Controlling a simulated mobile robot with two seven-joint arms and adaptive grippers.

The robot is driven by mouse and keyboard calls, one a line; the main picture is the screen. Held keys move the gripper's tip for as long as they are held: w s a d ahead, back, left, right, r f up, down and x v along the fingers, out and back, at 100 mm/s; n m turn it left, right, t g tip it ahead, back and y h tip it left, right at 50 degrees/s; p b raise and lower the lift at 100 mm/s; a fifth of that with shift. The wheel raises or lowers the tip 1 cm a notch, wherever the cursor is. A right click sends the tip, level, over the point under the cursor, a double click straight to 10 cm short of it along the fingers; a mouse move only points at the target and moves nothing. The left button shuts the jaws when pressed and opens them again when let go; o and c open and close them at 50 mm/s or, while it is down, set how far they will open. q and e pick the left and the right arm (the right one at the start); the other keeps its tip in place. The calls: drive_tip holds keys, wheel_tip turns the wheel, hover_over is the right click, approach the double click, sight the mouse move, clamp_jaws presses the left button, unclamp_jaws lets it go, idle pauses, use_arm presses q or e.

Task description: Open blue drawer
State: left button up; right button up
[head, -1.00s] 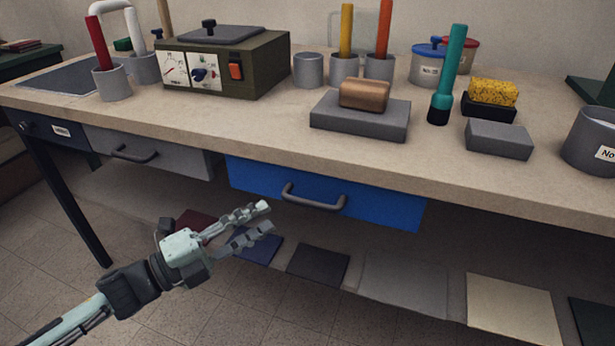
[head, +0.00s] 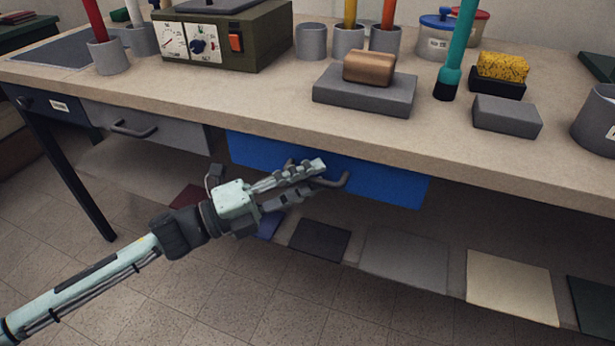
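The blue drawer (head: 395,189) is under the worktop, right of the grey drawer, and looks closed. Its dark bar handle (head: 343,181) is on the front; its left and middle parts are partly hidden behind my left gripper. My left gripper (head: 315,177) comes in from the lower left and is at the handle. Its two fingers are apart, one above the other, with the handle seeming to pass between their tips. Whether they touch the handle cannot be told. My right gripper is not in view.
The grey drawer (head: 150,127) with its own handle is to the left. The worktop (head: 250,108) above carries an olive box (head: 225,42), a grey block (head: 365,92) and several pots. Flat coloured covers lie on a low shelf below. The floor in front is clear.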

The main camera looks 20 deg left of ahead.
use_arm(q)
clamp_jaws()
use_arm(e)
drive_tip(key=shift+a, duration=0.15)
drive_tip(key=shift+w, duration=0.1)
use_arm(q)
drive_tip(key=shift+s, duration=0.15)
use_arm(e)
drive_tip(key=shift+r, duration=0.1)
